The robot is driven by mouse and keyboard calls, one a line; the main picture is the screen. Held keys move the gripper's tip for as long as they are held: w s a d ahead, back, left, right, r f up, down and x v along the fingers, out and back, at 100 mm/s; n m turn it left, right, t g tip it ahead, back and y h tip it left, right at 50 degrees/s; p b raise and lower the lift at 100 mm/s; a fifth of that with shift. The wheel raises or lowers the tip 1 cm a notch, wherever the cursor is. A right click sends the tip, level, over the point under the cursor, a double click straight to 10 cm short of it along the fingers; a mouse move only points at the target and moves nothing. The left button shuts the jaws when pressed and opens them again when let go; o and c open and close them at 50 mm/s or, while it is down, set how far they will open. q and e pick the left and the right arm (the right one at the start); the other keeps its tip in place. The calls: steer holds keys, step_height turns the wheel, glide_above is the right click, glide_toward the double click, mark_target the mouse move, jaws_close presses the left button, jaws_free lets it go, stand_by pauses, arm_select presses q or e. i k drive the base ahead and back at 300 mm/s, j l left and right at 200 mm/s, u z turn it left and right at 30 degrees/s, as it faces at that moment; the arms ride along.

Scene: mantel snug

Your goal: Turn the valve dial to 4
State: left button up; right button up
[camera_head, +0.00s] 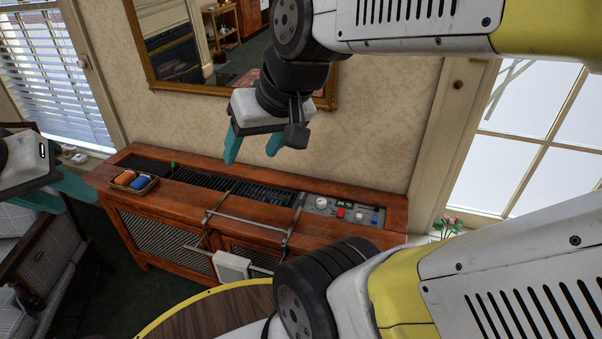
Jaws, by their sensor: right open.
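A wooden radiator cabinet (180,205) stands against the wall, with a grey control panel let into the right of its top. On the panel is a small round white dial (321,203), which I take as the valve dial. Its markings are too small to read. My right gripper (250,157) hangs above the back of the cabinet, left of the dial and apart from it. Its two teal fingers are spread and empty. My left gripper (76,207) is at the left edge, with its teal fingers apart and nothing visible between them.
Beside the dial are a lit temperature display (345,204), a red knob (340,213) and small switches. A metal rack with a white box (231,266) hangs on the cabinet front. A tray (133,191) holds orange and blue rolls.

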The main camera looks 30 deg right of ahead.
mark_target(321, 202)
steer(key=z, duration=1.25)
steer(key=i+l+z, duration=0.15)
steer(key=i+l, duration=0.35)
